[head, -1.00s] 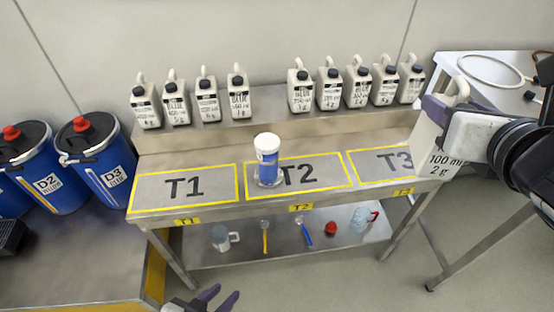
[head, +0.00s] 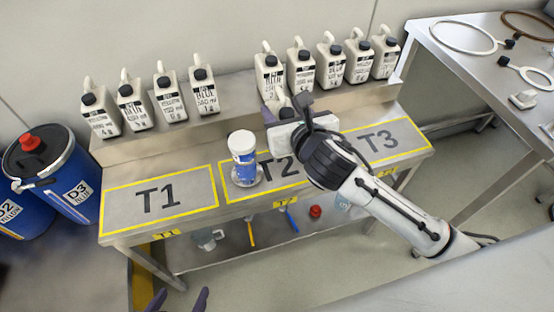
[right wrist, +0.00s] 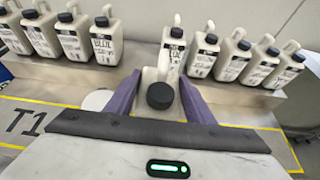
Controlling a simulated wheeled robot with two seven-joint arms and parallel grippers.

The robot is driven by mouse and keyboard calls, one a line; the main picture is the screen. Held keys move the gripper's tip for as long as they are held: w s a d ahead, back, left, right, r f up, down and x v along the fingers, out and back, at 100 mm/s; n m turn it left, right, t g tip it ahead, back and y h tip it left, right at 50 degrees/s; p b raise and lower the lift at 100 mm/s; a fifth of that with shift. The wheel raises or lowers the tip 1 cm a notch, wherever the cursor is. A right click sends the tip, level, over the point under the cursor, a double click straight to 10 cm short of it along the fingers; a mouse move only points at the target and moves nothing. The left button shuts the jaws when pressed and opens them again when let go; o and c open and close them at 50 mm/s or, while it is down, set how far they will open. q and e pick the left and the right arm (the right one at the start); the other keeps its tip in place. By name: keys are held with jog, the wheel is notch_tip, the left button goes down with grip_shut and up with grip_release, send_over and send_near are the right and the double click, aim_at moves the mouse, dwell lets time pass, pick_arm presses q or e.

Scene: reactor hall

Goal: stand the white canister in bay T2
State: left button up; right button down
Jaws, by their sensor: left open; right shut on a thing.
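The white canister with a black cap (right wrist: 160,96) is between the purple fingers of my right gripper (right wrist: 160,98) in the right wrist view. In the head view my right gripper (head: 285,110) is over the back part of bay T2, and its wrist hides most of the canister. I cannot tell whether the canister touches the bench. Bay T2 (head: 275,184) is a yellow-outlined rectangle in the middle of the steel bench. My left gripper (head: 182,301) is open and empty at the bottom edge of the head view, away from the bench.
A white and blue jar (head: 243,158) stands in the left part of T2, on a round clear base. Several similar canisters (head: 205,90) line the raised back shelf. Bays T1 (head: 160,195) and T3 (head: 385,140) look empty. A side table (head: 470,65) stands at the right.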

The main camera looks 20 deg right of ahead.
notch_tip(320, 180, down, 9)
jog(key=shift+f+b, duration=0.2)
jog(key=shift+b, duration=0.8)
jog(key=shift+f, duration=0.1)
jog(key=shift+f, duration=0.1)
jog(key=c, duration=0.8)
grip_release()
jog(key=shift+c, duration=0.2)
